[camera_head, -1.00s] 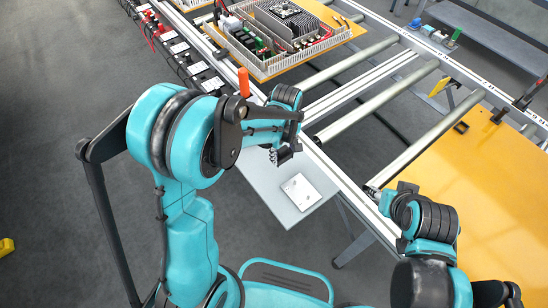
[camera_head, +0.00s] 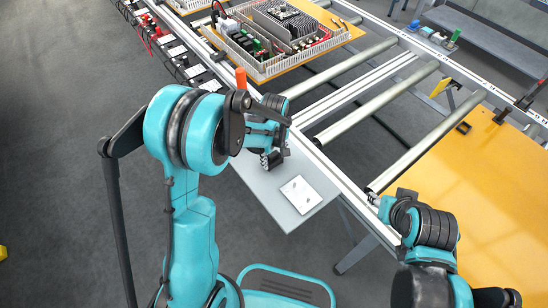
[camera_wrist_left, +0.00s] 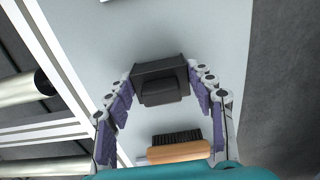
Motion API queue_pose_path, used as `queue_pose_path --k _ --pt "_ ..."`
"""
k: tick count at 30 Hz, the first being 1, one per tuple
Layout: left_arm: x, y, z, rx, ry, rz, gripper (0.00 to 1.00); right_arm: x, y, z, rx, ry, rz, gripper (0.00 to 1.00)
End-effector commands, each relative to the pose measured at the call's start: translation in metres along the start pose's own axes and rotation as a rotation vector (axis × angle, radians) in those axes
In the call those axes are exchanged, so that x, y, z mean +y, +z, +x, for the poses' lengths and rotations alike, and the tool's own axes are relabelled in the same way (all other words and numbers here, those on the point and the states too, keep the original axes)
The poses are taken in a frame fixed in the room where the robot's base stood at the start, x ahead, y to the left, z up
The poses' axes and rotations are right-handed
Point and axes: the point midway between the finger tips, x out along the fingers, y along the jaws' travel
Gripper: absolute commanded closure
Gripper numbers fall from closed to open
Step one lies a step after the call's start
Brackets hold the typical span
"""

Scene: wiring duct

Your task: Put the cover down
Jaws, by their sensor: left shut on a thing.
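A dark grey, box-like piece, which I take to be the cover (camera_wrist_left: 160,84), sits between the fingertips of my left gripper (camera_wrist_left: 161,82) in the left wrist view. The purple-padded fingers are shut on its two sides. The grey shelf (camera_wrist_left: 85,25) lies beneath it; whether the cover touches the shelf cannot be told. In the head view my left gripper (camera_head: 271,160) is over the shelf (camera_head: 262,190), beside the rail, and mostly hides the cover. My right gripper (camera_head: 374,200) shows only partly near the rail at right, its fingers unclear.
A brush with an orange handle (camera_wrist_left: 178,151) lies on the shelf near the gripper. A white plate (camera_head: 301,194) lies on the shelf to the right. A conveyor with rollers (camera_head: 355,113) and a panel of wiring ducts (camera_head: 262,70) stand behind. The shelf's front part is clear.

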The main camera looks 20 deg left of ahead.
Motion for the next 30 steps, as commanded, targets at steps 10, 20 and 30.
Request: queue_pose_path --k 10,20,30 --pt "0.000 0.000 0.001 0.000 0.000 0.000 0.25 0.000 0.001 0.001 0.000 0.000 0.000 0.60" --pt "0.000 0.000 -0.031 0.000 0.000 0.000 0.25 0.000 -0.009 -0.012 0.000 0.000 0.000 0.60" --pt "0.000 0.000 -0.103 0.000 0.000 0.000 0.25 0.000 -0.023 -0.033 0.000 0.000 0.000 0.60"
